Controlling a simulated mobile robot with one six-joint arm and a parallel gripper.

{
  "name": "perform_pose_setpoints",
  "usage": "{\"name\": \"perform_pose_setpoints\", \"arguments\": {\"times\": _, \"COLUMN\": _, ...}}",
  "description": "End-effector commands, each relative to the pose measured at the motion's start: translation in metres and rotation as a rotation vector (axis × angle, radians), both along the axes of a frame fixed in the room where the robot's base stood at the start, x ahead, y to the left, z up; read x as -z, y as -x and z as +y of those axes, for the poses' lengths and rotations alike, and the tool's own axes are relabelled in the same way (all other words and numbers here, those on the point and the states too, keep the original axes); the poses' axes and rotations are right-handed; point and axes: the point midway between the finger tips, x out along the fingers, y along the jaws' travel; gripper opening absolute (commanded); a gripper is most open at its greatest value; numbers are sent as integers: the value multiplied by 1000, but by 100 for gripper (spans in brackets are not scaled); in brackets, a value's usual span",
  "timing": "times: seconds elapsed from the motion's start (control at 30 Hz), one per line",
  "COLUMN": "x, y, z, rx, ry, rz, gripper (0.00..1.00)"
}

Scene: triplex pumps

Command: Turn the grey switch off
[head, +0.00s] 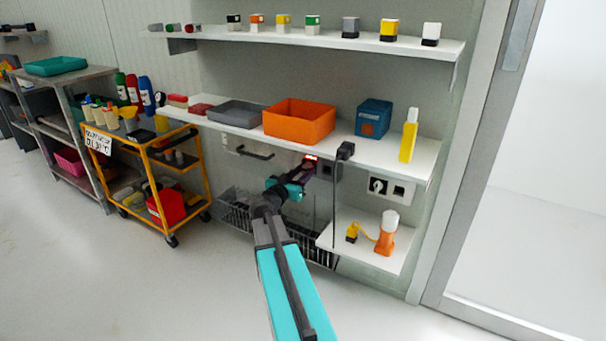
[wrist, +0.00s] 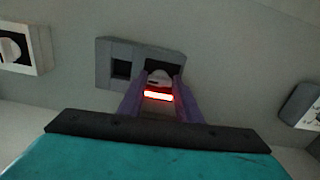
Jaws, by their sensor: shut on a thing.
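The grey switch (wrist: 119,50) is a grey wall box with two square openings. In the wrist view the left opening is dark, and the right one holds a rocker with a lit red strip. My gripper (wrist: 161,84) has its two purple fingers at either side of this rocker, shut on it. In the head view the switch (head: 328,172) is on the wall under the middle shelf, partly hidden by my gripper (head: 308,166). The red glow shows at the fingertips. The rocker's exact tilt is hard to tell.
The middle shelf (head: 375,150) with an orange bin (head: 299,122) overhangs the switch. A white socket panel (head: 392,189) is to its right, above a small shelf (head: 370,261) with an orange bottle (head: 386,235). A wire basket (head: 235,212) is below, and a yellow cart (head: 158,180) stands left.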

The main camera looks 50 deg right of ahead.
Motion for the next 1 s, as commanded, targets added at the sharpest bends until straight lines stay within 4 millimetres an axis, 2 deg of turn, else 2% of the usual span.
{"name": "perform_pose_setpoints", "arguments": {"times": 0.37, "x": 1, "y": 2, "z": 0, "rx": 1, "ry": 55, "rz": 222, "gripper": 9}}
{"name": "perform_pose_setpoints", "arguments": {"times": 1.0, "x": -1, "y": 3, "z": 0, "rx": 1, "ry": 182, "rz": 747, "gripper": 9}}
